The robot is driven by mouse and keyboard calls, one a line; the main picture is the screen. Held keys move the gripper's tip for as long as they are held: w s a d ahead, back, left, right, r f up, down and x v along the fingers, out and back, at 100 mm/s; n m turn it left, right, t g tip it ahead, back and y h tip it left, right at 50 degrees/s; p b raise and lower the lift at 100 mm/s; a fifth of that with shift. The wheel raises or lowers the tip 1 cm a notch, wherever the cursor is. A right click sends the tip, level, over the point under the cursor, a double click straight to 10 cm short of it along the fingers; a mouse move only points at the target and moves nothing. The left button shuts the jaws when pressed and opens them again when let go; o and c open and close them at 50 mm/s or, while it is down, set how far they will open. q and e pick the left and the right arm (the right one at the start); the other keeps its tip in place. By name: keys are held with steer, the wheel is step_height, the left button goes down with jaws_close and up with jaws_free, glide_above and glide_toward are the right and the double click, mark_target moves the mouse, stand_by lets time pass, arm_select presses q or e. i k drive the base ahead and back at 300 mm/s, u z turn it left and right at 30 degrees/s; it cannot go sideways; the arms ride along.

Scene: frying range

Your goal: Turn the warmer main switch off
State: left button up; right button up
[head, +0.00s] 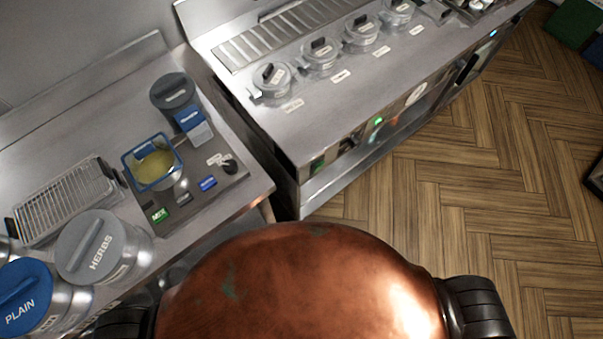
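A steel counter unit (345,100) with a row of lidded glass pots runs across the upper middle; it may be the warmer. Its front face carries a small green-lit part (378,122), a pale round part (416,95) and another dark part with green (317,165) near the left corner. A small blue light (493,34) shows farther along. These are too small to tell which is the main switch or how it is set. Neither of my grippers is in view; only my copper-coloured body and dark arm parts show along the bottom.
The wooden floor (480,190) at right is mostly clear.

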mark_target(319, 167)
steer(key=u, duration=0.6)
steer(key=k, duration=0.9)
steer(key=z, duration=1.25)
